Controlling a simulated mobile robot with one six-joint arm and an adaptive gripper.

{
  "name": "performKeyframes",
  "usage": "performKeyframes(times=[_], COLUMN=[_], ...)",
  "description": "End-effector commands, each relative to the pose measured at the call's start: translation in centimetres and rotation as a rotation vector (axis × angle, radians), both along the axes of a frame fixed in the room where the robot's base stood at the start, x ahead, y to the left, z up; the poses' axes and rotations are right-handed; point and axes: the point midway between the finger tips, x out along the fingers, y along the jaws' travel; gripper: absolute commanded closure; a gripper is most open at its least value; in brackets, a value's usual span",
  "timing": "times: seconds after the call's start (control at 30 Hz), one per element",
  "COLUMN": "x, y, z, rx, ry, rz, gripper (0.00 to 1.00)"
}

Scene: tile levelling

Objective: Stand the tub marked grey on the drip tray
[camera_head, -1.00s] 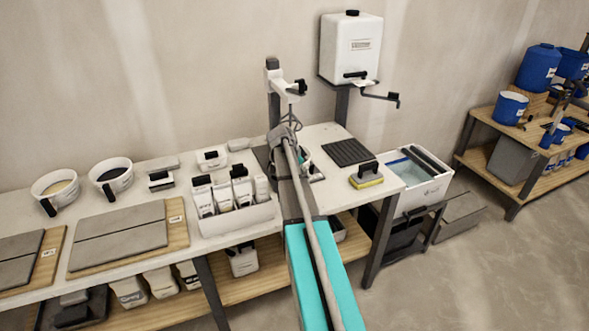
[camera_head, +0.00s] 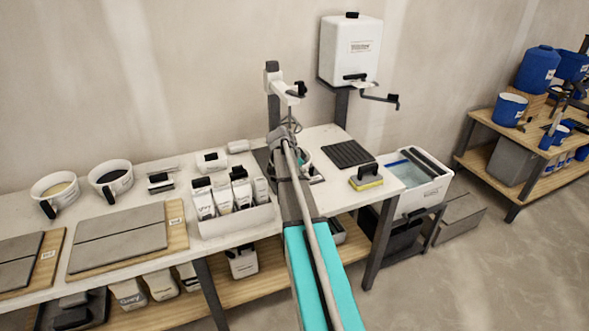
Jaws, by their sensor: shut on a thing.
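A white tub (camera_head: 305,157) with dark contents stands or hangs under the mixing stand (camera_head: 273,90), largely hidden behind my arm. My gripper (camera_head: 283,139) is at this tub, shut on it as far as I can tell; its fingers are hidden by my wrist. The tub's marking cannot be read. The dark ribbed drip tray (camera_head: 348,154) lies bare on the bench, just right of the tub. Two more white tubs stand at the left, one with yellowish contents (camera_head: 55,188) and one with dark contents (camera_head: 111,179).
A white water tank (camera_head: 350,48) with a tap overhangs the bench behind the drip tray. A yellow sponge float (camera_head: 366,179) lies in front of the tray. A bin of bottles (camera_head: 236,220) stands left of my arm. A wash trough (camera_head: 423,184) is beyond the right edge.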

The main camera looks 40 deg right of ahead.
Motion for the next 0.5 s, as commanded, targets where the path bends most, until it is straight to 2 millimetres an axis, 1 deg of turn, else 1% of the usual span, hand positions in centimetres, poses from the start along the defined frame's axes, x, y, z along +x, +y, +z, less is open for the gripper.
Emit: performKeyframes(times=[0.33, 0.5], x=[-0.07, -0.06], y=[0.04, 0.04], z=[0.07, 0.49], rx=[0.000, 0.000], ry=[0.000, 0.001], rz=[-0.001, 0.000], gripper=[1.00, 1.00])
